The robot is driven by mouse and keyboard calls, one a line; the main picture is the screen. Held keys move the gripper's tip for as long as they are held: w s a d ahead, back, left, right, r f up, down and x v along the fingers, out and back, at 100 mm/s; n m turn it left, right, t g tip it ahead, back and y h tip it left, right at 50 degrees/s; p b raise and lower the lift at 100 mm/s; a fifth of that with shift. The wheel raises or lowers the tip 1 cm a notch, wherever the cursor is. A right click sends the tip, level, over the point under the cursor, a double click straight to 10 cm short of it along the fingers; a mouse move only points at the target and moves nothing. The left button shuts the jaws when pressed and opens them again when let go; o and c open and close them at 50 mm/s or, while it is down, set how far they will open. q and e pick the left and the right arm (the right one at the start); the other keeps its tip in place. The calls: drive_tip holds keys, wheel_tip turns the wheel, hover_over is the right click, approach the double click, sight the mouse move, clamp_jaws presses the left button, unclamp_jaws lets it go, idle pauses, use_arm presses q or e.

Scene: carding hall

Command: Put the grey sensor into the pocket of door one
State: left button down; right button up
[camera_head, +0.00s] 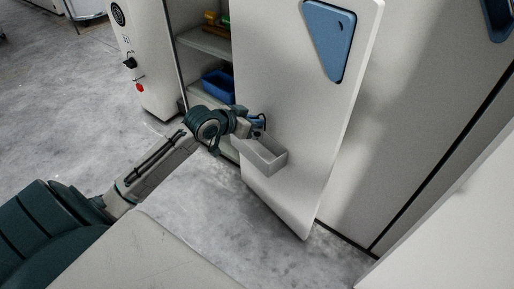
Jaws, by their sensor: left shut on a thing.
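Door one (305,130) is a pale panel standing open, with a blue triangular plate near its top. The pocket (270,163) is a grey open-topped box on the door's inner face, low and towards its left edge. My left gripper (259,126) is just above the pocket's rim, close to the door face. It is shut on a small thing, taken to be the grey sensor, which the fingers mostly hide. I cannot tell whether it touches the pocket. My right gripper is out of view.
Behind the door, the open cabinet has shelves (205,42) with a blue bin (217,85) and small coloured items. A control panel with a red button (140,87) is at the left. Grey floor (60,110) is clear at the left.

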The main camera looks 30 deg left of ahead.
sight(255, 139)
use_arm(q)
wheel_tip(255, 139, down, 8)
drive_tip(key=b, duration=0.2)
drive_tip(key=shift+b, duration=0.4)
drive_tip(key=shift+r, duration=0.15)
drive_tip(key=c, duration=1.5)
unclamp_jaws()
drive_tip(key=shift+o, duration=0.2)
